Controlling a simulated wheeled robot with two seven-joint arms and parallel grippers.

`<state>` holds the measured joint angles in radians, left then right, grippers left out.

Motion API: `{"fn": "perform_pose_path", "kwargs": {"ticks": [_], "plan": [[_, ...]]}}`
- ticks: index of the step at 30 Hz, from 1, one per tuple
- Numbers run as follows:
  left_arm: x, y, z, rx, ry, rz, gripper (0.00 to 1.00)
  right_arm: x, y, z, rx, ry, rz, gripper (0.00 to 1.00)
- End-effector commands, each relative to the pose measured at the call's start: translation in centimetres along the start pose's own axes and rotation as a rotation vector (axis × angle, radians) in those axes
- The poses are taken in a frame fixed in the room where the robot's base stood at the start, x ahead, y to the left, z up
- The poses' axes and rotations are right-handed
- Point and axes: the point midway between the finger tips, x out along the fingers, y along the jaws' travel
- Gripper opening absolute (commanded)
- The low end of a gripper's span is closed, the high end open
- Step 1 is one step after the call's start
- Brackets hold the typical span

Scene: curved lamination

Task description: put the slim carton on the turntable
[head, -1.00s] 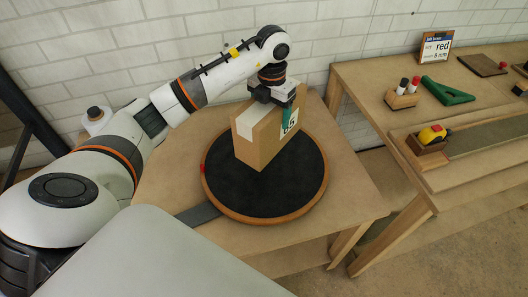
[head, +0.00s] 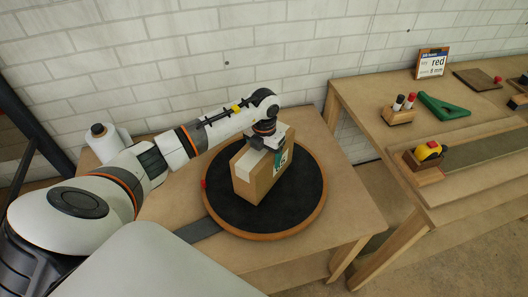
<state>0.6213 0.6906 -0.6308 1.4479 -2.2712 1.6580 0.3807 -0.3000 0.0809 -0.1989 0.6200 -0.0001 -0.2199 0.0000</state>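The slim carton (head: 257,183) is a tan cardboard box with pale tape over its top and a white label on its right side. It stands upright over the middle of the turntable (head: 302,195), a round black disc with an orange-brown rim and a red mark at its left edge. My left gripper (head: 268,146) is at the top of the carton, with a green finger against the labelled side; the other finger is hidden. It is shut on the carton. The carton's base looks at or very near the disc; I cannot tell whether it touches. My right gripper is out of view.
The turntable stands on a wooden table (head: 345,222), with a white bottle (head: 103,142) behind my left arm. A gap separates the tables.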

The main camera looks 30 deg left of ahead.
Motion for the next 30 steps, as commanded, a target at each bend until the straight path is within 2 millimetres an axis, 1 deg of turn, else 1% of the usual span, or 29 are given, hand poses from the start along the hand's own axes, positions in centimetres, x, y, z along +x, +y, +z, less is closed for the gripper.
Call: {"fn": "perform_pose_path", "kwargs": {"ticks": [3, 7, 8, 9, 11, 17, 20, 22, 26, 30], "plan": [[-0.1, 0.0, -0.1, 0.000, 0.003, 0.000, 0.39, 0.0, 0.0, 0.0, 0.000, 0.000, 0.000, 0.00], [0.3, 0.0, -0.1, 0.000, 0.003, 0.000, 0.39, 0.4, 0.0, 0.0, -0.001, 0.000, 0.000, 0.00], [0.3, 0.0, 0.0, 0.000, 0.001, -0.001, 0.83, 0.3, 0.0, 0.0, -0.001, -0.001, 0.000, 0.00], [0.2, 0.0, 0.0, 0.000, 0.001, -0.001, 0.90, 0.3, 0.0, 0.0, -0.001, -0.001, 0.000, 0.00], [0.2, 0.0, 0.0, 0.000, 0.000, -0.001, 0.99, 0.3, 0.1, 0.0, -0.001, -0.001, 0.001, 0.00], [0.2, 0.0, 0.0, 0.000, 0.000, 0.000, 1.00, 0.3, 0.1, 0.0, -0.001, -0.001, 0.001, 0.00], [-0.2, 0.0, 0.0, 0.000, 0.001, 0.000, 1.00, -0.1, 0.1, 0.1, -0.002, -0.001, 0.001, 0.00], [-0.7, 0.0, -0.1, 0.000, 0.004, -0.001, 1.00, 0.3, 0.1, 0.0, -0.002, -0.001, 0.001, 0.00], [-2.9, -0.1, -0.1, 0.002, 0.007, -0.002, 1.00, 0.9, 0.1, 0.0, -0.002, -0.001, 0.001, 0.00], [-6.0, -0.1, -0.2, 0.001, 0.008, -0.001, 1.00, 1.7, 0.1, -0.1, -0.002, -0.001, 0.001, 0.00]]}}
